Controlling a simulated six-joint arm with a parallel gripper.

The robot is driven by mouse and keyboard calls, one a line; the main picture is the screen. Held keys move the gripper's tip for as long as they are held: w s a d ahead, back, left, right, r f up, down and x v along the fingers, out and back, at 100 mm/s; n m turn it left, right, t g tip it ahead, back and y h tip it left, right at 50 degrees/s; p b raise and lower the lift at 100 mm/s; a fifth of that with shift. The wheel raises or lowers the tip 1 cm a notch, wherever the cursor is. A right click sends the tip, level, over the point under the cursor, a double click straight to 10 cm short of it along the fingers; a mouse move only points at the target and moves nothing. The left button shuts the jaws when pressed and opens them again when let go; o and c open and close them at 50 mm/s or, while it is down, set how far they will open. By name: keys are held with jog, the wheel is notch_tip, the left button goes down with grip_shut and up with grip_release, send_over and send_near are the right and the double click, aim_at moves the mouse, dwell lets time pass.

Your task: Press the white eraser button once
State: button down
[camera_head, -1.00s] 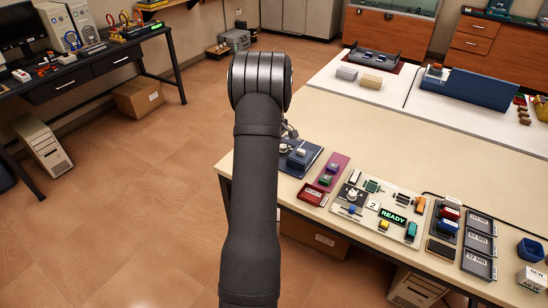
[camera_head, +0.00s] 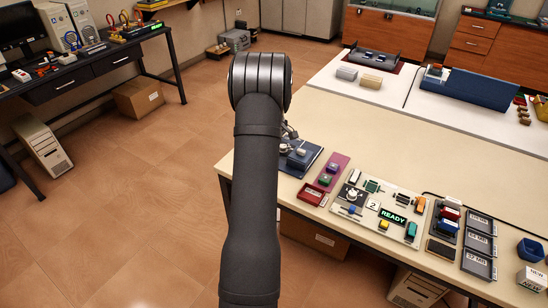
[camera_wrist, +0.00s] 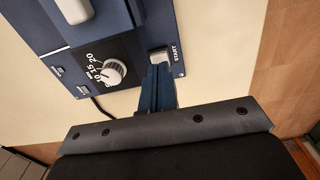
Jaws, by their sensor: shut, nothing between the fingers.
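A dark blue eraser unit (camera_wrist: 135,65) with a dial and lettering fills the top of the wrist view. Its whitish button (camera_wrist: 158,55) sits beside the word START near the unit's edge. The white dial knob (camera_wrist: 113,71) is to the left of the button. My gripper (camera_wrist: 158,72) is shut and empty. Its fingertips appear right at the near edge of the button; I cannot tell whether they touch it. In the head view the blue unit (camera_head: 308,161) is at the table's left end, partly hidden by my arm.
A maroon tray (camera_head: 337,166) lies right of the unit, then a pale panel (camera_head: 350,211) with a READY display. Grey trays (camera_head: 477,264) and a blue cup (camera_head: 531,250) are farther right. The table's (camera_head: 400,140) middle is clear.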

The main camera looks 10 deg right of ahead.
jog(key=shift+f, duration=0.85)
dwell(0.4)
jog(key=shift+r, duration=3.55)
jog(key=shift+f, duration=0.1)
